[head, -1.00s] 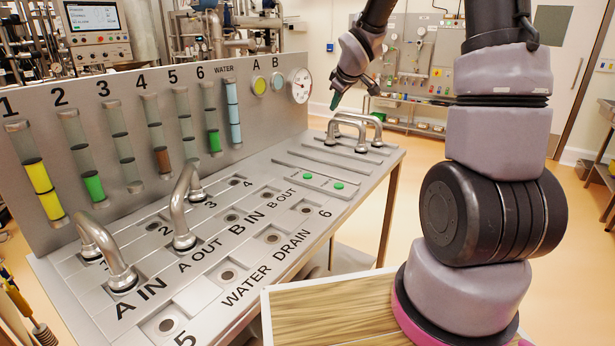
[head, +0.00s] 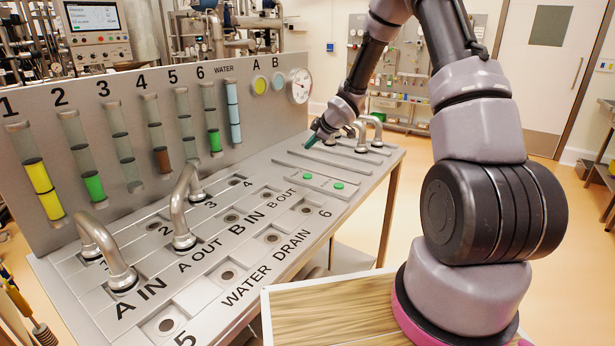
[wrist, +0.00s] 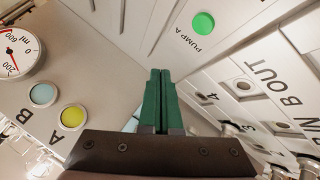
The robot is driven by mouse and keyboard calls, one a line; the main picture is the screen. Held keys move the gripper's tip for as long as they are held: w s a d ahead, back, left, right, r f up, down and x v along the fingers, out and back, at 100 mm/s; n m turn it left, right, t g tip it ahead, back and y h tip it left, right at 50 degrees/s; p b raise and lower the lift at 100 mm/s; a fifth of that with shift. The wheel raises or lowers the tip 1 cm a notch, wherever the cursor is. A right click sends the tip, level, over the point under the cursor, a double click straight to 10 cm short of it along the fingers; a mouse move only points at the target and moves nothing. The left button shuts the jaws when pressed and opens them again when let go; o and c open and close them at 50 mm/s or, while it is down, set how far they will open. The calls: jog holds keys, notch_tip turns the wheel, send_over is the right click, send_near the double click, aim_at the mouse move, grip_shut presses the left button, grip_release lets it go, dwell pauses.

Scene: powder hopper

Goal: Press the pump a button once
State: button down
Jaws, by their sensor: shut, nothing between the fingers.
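The pump A button (wrist: 203,23) is a round green disc on the grey panel top, with "PUMP A" printed beside it. It shows in the wrist view at the upper right, beyond and to the right of my fingertips. In the head view two green buttons, the left one (head: 311,176) and the right one (head: 338,185), sit on a strip of the panel; their labels are too small to read there. My gripper (wrist: 160,72) has green fingers, shut together and empty. In the head view my gripper (head: 312,140) is above the back part of the panel, behind the buttons and apart from them.
Metal pipe loops (head: 374,127) stand at the panel's far right end, close to my gripper. Another tall loop (head: 179,207) stands at the left middle. The upright back panel carries a round gauge (head: 299,86) and tubes. The surface around the green buttons is clear.

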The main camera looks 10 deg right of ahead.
aim_at(310, 176)
jog(key=shift+f, duration=4.3)
jog(key=shift+f, duration=0.1)
jog(key=shift+f, duration=0.3)
jog(key=shift+f, duration=0.4)
jog(key=shift+r, duration=0.8)
jog(key=shift+r, duration=2.5)
